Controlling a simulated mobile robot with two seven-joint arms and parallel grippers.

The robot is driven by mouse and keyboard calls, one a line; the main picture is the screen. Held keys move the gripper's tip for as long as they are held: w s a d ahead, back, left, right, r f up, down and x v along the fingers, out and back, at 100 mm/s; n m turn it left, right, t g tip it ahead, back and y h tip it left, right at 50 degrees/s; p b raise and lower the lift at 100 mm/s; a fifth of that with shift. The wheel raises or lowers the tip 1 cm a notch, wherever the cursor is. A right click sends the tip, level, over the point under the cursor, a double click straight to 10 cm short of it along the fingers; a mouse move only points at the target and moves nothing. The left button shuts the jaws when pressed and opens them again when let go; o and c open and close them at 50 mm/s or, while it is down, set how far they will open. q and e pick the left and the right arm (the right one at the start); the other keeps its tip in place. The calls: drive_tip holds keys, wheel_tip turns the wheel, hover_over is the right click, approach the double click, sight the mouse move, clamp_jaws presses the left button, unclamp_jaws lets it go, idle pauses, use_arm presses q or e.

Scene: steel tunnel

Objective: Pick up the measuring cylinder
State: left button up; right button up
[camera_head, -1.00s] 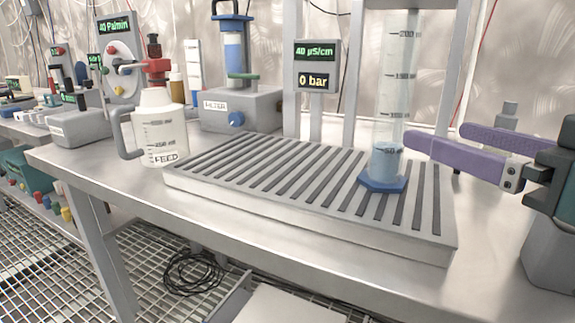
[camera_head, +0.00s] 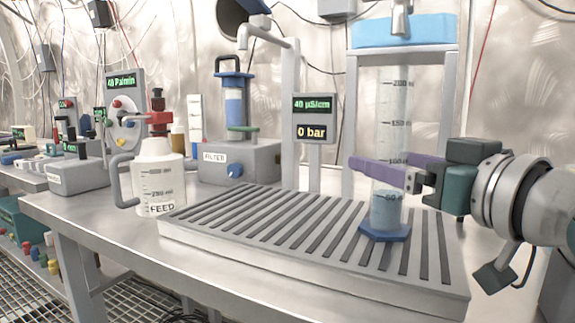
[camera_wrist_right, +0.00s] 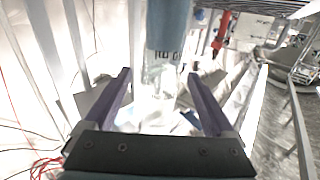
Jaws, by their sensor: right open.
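The measuring cylinder (camera_head: 385,210) is a tall clear tube with dark graduation marks, some bluish liquid low down and a blue foot. It stands upright on the slatted grey rack (camera_head: 270,238), towards its right end. My right gripper (camera_head: 366,161) comes in from the right with open purple fingers. One finger passes in front of the tube and the other behind it, above the liquid. In the right wrist view the clear tube (camera_wrist_right: 160,78) shows between the two spread fingers of the right gripper (camera_wrist_right: 159,76). Contact cannot be made out. My left gripper is not in view.
A FEED jug (camera_head: 158,180) stands left of the rack. Behind it are a grey FILTER unit (camera_head: 240,162) and a display post (camera_head: 315,120). A blue-topped tank (camera_head: 405,32) on a frame is above and behind the cylinder. The rack's left part is clear.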

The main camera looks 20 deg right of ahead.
drive_tip(key=shift+w, duration=0.35)
clamp_jaws()
idle(0.5)
